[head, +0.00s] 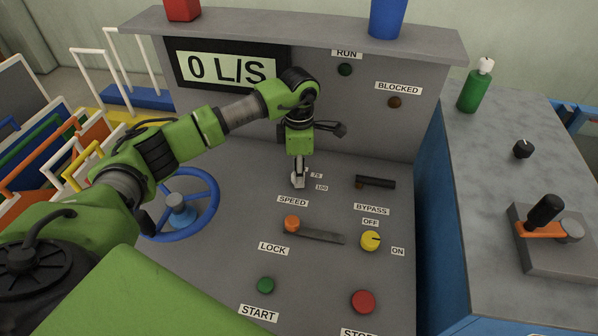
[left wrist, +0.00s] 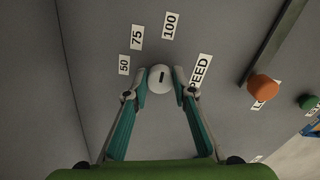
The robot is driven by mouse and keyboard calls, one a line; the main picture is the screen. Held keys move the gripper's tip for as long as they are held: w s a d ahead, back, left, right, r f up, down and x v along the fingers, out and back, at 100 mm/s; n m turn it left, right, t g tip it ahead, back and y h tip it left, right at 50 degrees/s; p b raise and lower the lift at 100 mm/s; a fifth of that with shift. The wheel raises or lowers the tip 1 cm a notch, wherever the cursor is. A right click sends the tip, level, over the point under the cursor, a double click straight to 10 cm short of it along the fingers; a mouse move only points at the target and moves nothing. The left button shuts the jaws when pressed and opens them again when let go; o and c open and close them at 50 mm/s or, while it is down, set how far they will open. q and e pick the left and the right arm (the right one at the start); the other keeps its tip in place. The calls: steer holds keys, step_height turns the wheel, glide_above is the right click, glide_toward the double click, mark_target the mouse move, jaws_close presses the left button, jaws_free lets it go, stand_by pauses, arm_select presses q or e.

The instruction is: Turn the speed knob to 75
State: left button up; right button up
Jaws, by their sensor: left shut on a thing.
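The speed knob is a small pale round knob (left wrist: 159,80) with a short dark mark on its face. In the left wrist view it sits between the two fingertips of my left gripper (left wrist: 161,84), which is shut on it. The mark runs nearly up and down in that view; I cannot tell exactly which number it marks. Labels 50 (left wrist: 124,64), 75 (left wrist: 137,37) and 100 (left wrist: 171,26) stand around it. In the head view my left gripper (head: 299,178) points down over the knob, above the SPEED label (head: 293,201), and mostly hides it. The display (head: 228,68) reads 0 L/S.
An orange-knobbed lock lever (head: 292,224), a black bypass handle (head: 375,182) and a yellow on/off knob (head: 370,240) are close by. Green start (head: 265,285) and red stop (head: 363,301) buttons are nearer. A blue handwheel (head: 213,205) is left.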

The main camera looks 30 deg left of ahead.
arm_select(q)
steer(key=n+b, duration=0.1)
steer(key=n, duration=0.3)
steer(key=shift+b, duration=0.35)
steer(key=n+b, duration=0.1)
steer(key=n, duration=0.3)
steer(key=shift+w+n, duration=0.1)
steer(key=shift+n, duration=0.2)
steer(key=shift+a, duration=0.1)
steer(key=o, duration=1.1)
steer(key=shift+r, duration=0.1)
step_height(320, 180, up, 12)
steer(key=shift+f, duration=0.1)
